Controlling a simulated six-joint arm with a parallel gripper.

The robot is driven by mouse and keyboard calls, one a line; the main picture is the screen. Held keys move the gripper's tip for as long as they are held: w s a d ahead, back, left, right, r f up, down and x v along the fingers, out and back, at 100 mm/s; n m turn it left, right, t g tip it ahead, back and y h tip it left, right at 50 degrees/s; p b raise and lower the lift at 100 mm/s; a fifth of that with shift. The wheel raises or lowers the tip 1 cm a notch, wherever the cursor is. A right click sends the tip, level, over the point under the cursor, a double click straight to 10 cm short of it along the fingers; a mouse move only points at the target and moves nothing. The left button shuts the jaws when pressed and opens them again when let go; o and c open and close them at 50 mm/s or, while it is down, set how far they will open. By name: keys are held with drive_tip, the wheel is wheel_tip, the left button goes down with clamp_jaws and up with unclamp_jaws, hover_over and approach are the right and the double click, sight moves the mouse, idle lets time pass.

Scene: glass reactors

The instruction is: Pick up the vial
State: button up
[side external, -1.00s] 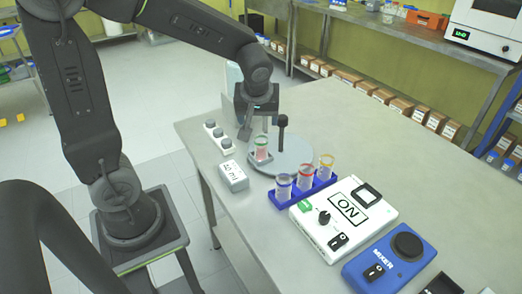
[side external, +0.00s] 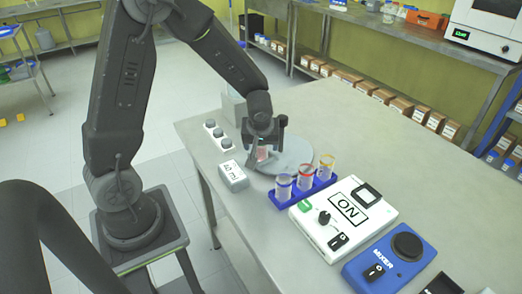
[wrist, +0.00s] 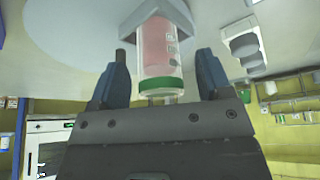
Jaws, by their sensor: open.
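The vial (side external: 262,153) holds pinkish-red contents and stands at the left side of a round grey plate (side external: 296,153); my gripper partly hides it in the side view. In the wrist view the vial (wrist: 162,45) shows a green ring at its near end, and its far end meets a grey angular holder (wrist: 128,18). My gripper (side external: 259,156) is low over the plate. In the wrist view my gripper (wrist: 163,62) is open, with one dark blue finger on each side of the vial and a visible gap to each.
A blue rack (side external: 309,190) with several ringed vials stands in front of the plate. A small display box (side external: 233,176), a knob strip (side external: 218,136), a white ON device (side external: 343,217) and a blue mixer (side external: 390,262) are nearby. The table's back right is clear.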

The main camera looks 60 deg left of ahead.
drive_tip(key=shift+w+a+f, duration=0.1)
drive_tip(key=shift+a+f, duration=0.05)
drive_tip(key=shift+f, duration=0.2)
drive_tip(key=c, duration=0.9)
drive_tip(key=shift+r, duration=0.15)
drive_tip(key=shift+c, duration=0.2)
